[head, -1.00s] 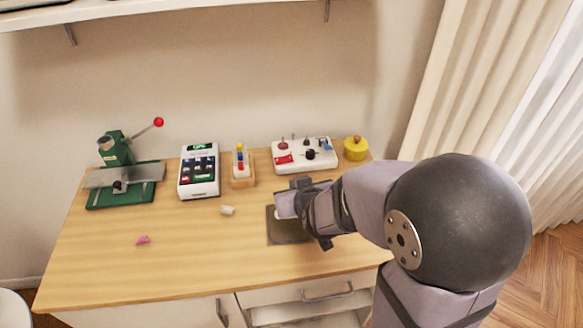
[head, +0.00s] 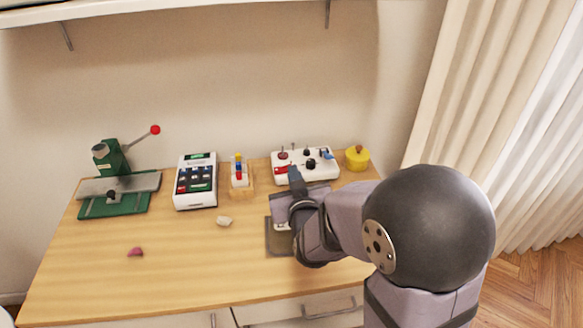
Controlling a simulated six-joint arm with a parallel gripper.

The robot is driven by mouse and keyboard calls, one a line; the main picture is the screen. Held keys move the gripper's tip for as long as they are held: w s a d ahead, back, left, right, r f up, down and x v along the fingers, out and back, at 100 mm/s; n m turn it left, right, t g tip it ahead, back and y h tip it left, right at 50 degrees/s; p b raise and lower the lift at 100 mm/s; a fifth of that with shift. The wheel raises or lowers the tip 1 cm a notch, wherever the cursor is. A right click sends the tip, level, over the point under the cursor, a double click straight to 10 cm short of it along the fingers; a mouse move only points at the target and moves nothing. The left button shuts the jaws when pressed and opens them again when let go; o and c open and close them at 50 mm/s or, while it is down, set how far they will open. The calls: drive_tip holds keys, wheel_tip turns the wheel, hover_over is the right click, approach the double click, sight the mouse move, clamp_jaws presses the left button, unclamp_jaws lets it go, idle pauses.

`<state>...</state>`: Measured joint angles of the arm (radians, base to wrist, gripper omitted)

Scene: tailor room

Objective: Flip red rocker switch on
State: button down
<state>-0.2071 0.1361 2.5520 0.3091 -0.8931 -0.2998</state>
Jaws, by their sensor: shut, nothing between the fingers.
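The red rocker switch (head: 281,170) is on the left front part of a white control panel (head: 327,172) at the back right of the table. The panel also carries a black knob, a blue part and small levers. My gripper (head: 294,172) points at the panel, with its tip at or just in front of the panel's front left edge, right beside the red rocker. The fingers are shut and hold nothing. Whether the tip touches the switch cannot be told. The gripper hides part of the panel's front, and the rocker's tilt is too small to read.
A yellow round container (head: 357,160) stands right of the panel. Left of it are a block with coloured pegs (head: 240,178), a white keypad device (head: 196,183) and a green lever press (head: 118,185). A dark mat (head: 279,243) lies under my arm. Chalk pieces lie on the open front left table.

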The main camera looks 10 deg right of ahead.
drive_tip(key=p, duration=0.1)
hover_over(283, 169)
drive_tip(key=s+d, duration=0.1)
drive_tip(key=s, duration=0.2)
wheel_tip(283, 169, down, 2)
drive_tip(key=f, duration=0.3)
drive_tip(key=shift+d+f, duration=0.1)
drive_tip(key=shift+d, duration=0.3)
drive_tip(key=shift+d+f, duration=0.1)
drive_tip(key=shift+f, duration=0.5)
drive_tip(key=shift+d+f+m+b, duration=0.15)
drive_tip(key=shift+f+m+b, duration=0.25)
drive_tip(key=shift+f+b, duration=0.25)
drive_tip(key=shift+r, duration=0.35)
